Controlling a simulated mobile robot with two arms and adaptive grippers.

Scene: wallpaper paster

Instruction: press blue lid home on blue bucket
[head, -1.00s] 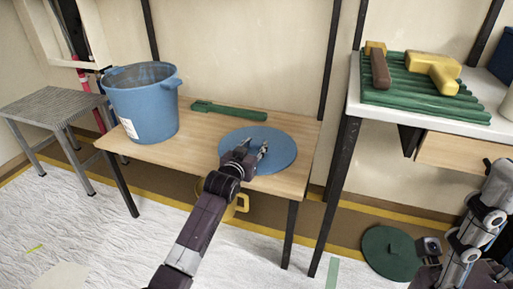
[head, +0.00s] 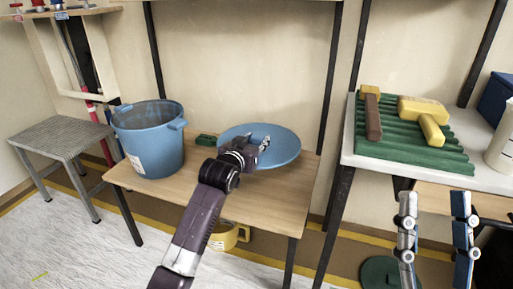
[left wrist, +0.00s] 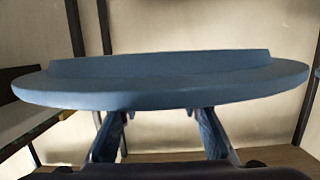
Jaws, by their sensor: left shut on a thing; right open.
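The blue bucket (head: 150,145) stands upright and open at the left end of the wooden table, with a white label on its front. The round blue lid (head: 282,150) is to its right, apart from it. My left gripper (head: 262,141) is shut on the lid and appears to hold it a little above the table. In the left wrist view the lid (left wrist: 160,93) spans the picture, with the gripper's fingers (left wrist: 160,130) below and partly hidden by it. My right gripper (head: 436,215) is open and empty at the lower right, in front of the white bench.
A green tool (head: 205,140) lies behind, partly hidden. A grey stool (head: 62,137) stands left. The white bench (head: 360,160) at right holds a green ribbed tray (head: 400,157) with yellow-headed tools.

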